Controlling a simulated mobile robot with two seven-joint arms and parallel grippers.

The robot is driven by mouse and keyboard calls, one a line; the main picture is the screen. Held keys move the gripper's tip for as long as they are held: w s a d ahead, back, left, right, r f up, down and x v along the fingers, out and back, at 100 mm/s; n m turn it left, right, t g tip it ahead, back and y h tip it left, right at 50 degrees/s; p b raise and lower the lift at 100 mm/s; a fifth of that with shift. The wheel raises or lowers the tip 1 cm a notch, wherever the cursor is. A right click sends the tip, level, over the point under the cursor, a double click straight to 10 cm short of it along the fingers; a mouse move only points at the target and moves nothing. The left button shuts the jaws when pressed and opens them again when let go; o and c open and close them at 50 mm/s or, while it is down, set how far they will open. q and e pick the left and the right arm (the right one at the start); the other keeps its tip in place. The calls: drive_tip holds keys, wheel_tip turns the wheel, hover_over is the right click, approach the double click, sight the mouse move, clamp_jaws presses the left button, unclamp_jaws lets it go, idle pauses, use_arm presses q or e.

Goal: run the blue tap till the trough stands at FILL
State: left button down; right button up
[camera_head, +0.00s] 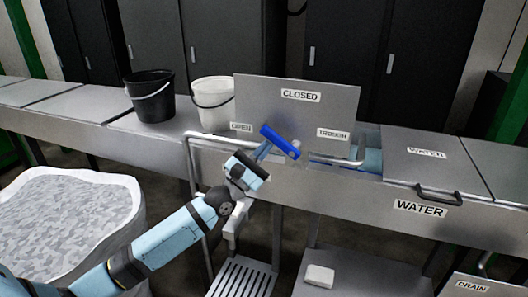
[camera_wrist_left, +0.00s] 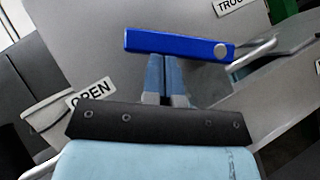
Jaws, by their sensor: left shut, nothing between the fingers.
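The blue tap handle (camera_head: 281,142) is a short bar in front of a grey upright panel (camera_head: 300,112). It slants in the head view, its upper end toward the OPEN label (camera_head: 241,127) and its lower end toward the right. A CLOSED label (camera_head: 300,96) is above it. My left gripper (camera_head: 262,152) is shut and empty, its fingertips at or just short of the handle; I cannot tell if they touch. In the left wrist view the handle (camera_wrist_left: 178,45) lies across the closed fingers (camera_wrist_left: 167,78). Bluish water (camera_head: 372,161) shows in the trough right of the panel. No FILL mark is readable. My right gripper is out of view.
A black bucket (camera_head: 154,98) and a white bucket (camera_head: 212,103) stand on the counter left of the panel. A metal rail (camera_head: 189,160) runs along the front. A large white tub (camera_head: 65,215) is at lower left.

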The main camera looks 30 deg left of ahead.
sight(270, 134)
use_arm(q)
wheel_tip(270, 134, up, 2)
drive_tip(key=m+g, duration=0.1)
drive_tip(key=m+h+p, duration=0.1)
drive_tip(key=m, duration=0.1)
drive_tip(key=m+g+h+p, duration=0.1)
drive_tip(key=shift+d+r+g, duration=0.1)
drive_tip(key=shift+r+g, duration=0.15)
drive_tip(key=shift+g, duration=0.05)
drive_tip(key=m+p, duration=0.1)
drive_tip(key=r+m+g+p, duration=0.1)
drive_tip(key=shift+d+g+h+p, duration=0.2)
drive_tip(key=shift+g+h+p, duration=0.1)
drive_tip(key=shift+p, duration=0.05)
drive_tip(key=shift+w+d+r+m+g+p, duration=0.1)
drive_tip(key=shift+d+r+m+g+p, duration=0.3)
drive_tip(key=shift+m+g+p, duration=0.7)
drive_tip(key=shift+w+d+r+m+g+p, duration=0.15)
drive_tip(key=shift+d+r+m+p, duration=0.25)
drive_tip(key=shift+p, duration=1.35)
drive_tip(key=shift+w+d+r+m+g+p, duration=0.1)
drive_tip(key=shift+d+r+m+g+p, duration=0.15)
drive_tip(key=shift+d+m+g+p, duration=0.65)
use_arm(e)
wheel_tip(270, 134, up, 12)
drive_tip(key=p, duration=0.1)
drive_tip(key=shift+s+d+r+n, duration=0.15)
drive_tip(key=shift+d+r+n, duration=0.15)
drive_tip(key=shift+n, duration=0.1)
